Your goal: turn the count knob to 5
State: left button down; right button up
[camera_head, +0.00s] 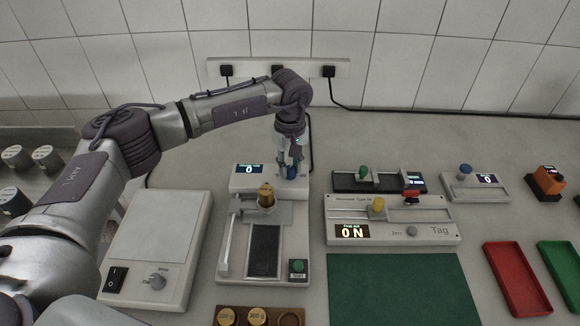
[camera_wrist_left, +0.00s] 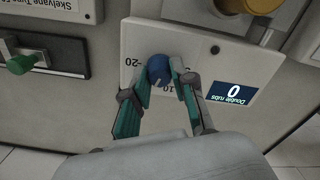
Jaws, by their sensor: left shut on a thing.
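The count knob (camera_wrist_left: 158,69) is a round blue knob on a white panel, with marks "20" and "10" beside it in the left wrist view. The display (camera_wrist_left: 234,92) next to it reads 0 over the words "Double rubs"; it also shows 0 in the head view (camera_head: 249,169). My left gripper (camera_wrist_left: 160,78) has its two fingers shut on the blue knob, one on each side. In the head view my left gripper (camera_head: 291,163) points down at the back right of the rub tester (camera_head: 231,268), and the knob is mostly hidden by its fingers.
A white scale-like box (camera_head: 160,232) stands left of the tester. To the right are a machine with an "ON" display (camera_head: 393,222), a green mat (camera_head: 400,290), and a red tray (camera_head: 517,279). A brass weight (camera_head: 266,195) stands on the tester close to my gripper.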

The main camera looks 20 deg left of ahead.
pick_arm(q)
jog(key=n+b, duration=0.3)
jog(key=n, duration=0.2)
jog(key=shift+f, duration=0.1)
jog(key=n+b, duration=0.2)
jog(key=n, duration=0.3)
jog(key=shift+n, duration=0.4)
jog(key=n+b, duration=0.1)
jog(key=n, duration=0.4)
jog(key=shift+b, duration=0.3)
jog(key=n, duration=0.5)
jog(key=shift+b, duration=0.4)
jog(key=shift+r+n, duration=0.2)
jog(key=shift+n, duration=0.2)
jog(key=c, duration=0.9)
grip_release()
jog(key=shift+c, duration=0.2)
